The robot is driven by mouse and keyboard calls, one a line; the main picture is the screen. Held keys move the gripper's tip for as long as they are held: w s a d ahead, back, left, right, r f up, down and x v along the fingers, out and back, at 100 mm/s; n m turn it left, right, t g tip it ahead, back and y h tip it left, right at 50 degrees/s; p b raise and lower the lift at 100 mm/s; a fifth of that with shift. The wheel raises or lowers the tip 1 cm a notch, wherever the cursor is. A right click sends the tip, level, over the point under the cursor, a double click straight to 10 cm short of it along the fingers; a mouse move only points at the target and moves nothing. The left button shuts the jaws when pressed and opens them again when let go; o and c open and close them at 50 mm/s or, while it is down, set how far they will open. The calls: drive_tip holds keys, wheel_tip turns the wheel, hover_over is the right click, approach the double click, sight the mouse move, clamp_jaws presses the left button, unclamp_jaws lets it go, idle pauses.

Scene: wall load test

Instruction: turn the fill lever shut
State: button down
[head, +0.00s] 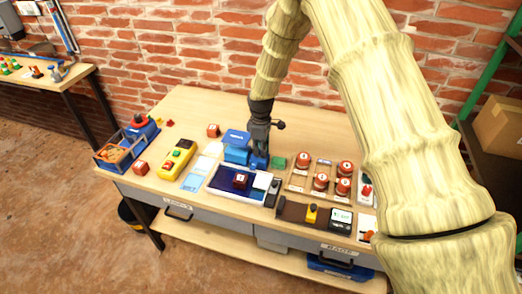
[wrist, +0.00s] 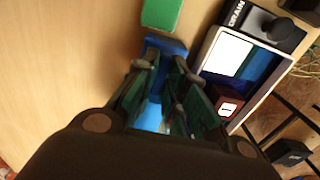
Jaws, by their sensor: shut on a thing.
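My gripper (head: 260,148) points down at the back right corner of the white-rimmed tank (head: 213,187). In the wrist view its fingers (wrist: 161,68) are close together around a part at a blue fitting (wrist: 166,45), which I take to be the fill lever. The fitting also shows in the head view (head: 258,163). The lever's handle is mostly hidden by the fingers, so its angle cannot be told. The tank holds dark blue liquid and a dark red block marked 1 (head: 240,181).
A black DRAIN fitting (wrist: 268,28) sits beside the tank. A green block (head: 279,162) lies close to my gripper. Several red round weights (head: 345,168) stand on a wooden rack to the right. A yellow control box (head: 176,158) lies to the left. The table's back is mostly clear.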

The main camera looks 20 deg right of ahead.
drive_tip(key=shift+w+r, duration=0.1)
idle(0.3)
drive_tip(key=c, duration=1.5)
unclamp_jaws()
wheel_tip(320, 180, up, 12)
